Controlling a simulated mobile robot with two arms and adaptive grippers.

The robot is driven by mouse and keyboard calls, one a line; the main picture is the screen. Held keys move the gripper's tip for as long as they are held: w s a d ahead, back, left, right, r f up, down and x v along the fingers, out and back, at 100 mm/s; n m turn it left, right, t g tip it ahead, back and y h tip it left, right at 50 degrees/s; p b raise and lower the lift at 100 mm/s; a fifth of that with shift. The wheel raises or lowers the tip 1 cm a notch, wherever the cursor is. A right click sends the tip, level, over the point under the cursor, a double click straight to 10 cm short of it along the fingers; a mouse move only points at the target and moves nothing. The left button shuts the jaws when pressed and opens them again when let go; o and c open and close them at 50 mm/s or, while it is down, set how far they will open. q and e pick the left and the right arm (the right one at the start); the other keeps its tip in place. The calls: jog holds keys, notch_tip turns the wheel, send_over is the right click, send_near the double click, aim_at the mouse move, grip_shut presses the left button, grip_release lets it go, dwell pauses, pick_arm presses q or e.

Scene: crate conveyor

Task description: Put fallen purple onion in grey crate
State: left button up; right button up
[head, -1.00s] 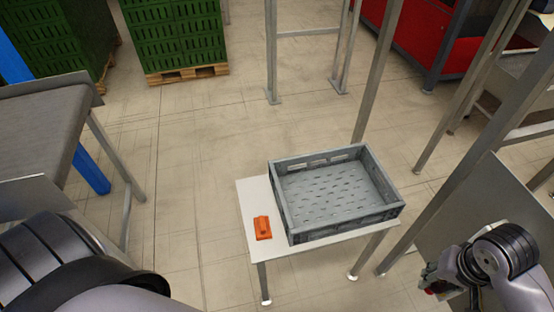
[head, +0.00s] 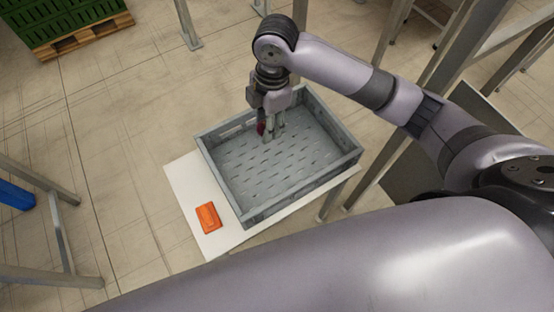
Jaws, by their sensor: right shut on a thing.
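The grey crate (head: 232,200) stands on a small white table, open at the top, with a slotted floor that looks bare. My right gripper (head: 268,135) points down over the far left part of the crate. It is shut on the purple onion (head: 261,129), a small dark red-purple shape mostly hidden by the fingers. Whether the onion touches the crate floor I cannot tell. My left gripper is not in view.
An orange object (head: 208,217) lies on the white table (head: 185,190) left of the crate. Metal posts (head: 390,45) stand behind and to the right. Green crates on a pallet (head: 80,35) are at the far left. The floor between is clear.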

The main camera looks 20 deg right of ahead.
aim_at(258, 168)
jog(key=a+f+n+b, duration=0.1)
jog(key=f+n+b, duration=0.1)
jog(key=f+n, duration=0.4)
jog(key=w+a+f+n+h+b, duration=0.1)
jog(key=f+n+b, duration=0.1)
jog(key=f+n, duration=0.4)
jog(key=w+a+f+n+g+b, duration=0.1)
jog(key=f+n+b, duration=0.1)
jog(key=f+n, duration=0.3)
notch_tip(258, 168, down, 4)
jog(key=shift+r+n+h, duration=0.1)
jog(key=shift+n+h, duration=0.3)
jog(key=shift+s, duration=0.1)
jog(key=o, duration=1)
jog(key=shift+o, duration=0.2)
notch_tip(258, 168, up, 12)
jog(key=w, duration=0.1)
jog(key=shift+w+a, duration=0.25)
